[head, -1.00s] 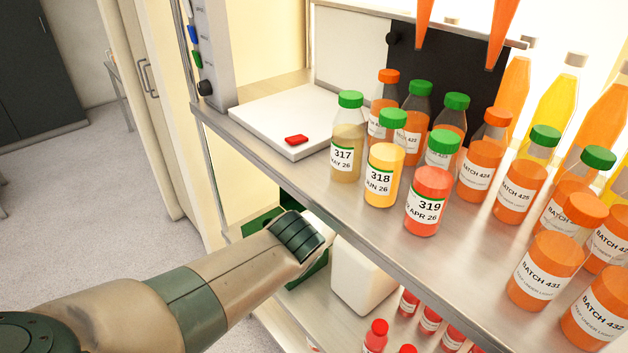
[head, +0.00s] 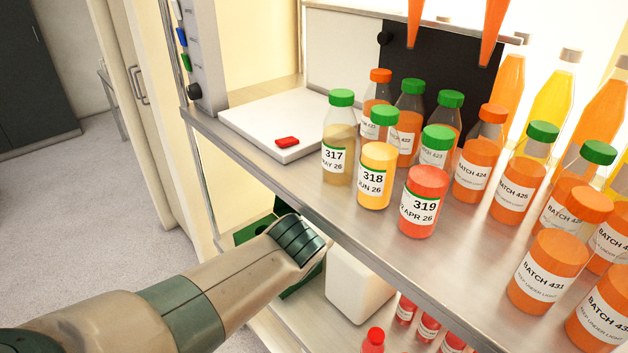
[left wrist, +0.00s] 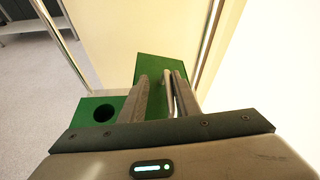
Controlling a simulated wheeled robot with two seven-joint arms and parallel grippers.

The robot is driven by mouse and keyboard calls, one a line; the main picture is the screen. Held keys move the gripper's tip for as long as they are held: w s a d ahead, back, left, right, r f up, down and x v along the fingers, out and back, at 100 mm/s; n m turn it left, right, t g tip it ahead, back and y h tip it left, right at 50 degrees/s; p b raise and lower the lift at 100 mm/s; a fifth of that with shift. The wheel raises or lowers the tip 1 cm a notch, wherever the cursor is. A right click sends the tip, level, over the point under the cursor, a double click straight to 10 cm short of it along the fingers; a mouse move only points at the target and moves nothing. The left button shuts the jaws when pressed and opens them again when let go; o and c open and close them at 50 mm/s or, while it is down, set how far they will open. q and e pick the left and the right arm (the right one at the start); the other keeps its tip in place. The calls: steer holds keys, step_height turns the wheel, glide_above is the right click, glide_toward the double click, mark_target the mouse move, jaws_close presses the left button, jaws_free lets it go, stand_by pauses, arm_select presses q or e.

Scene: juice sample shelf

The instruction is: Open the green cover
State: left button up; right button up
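A green box with a cover shows in the left wrist view, with a round dark hole in its left part (left wrist: 103,112). The green cover (left wrist: 158,66) is the larger green panel right of it, with a thin pale metal handle (left wrist: 169,95) over it. My left gripper (left wrist: 170,73) has its two fingers over this panel, on either side of the handle. I cannot tell whether the fingers press on the handle. In the head view the green box (head: 247,234) sits below the upper shelf, partly behind my left wrist. My right gripper is not in view.
The upper shelf (head: 310,212) overhangs my left wrist and carries several juice bottles and a white plate (head: 262,122) with a red piece. A white container (head: 357,288) and red-capped bottles (head: 376,338) stand on the lower shelf. Open floor (head: 70,215) is at the left.

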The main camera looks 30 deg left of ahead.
arm_select(q)
steer(key=shift+d, duration=0.1)
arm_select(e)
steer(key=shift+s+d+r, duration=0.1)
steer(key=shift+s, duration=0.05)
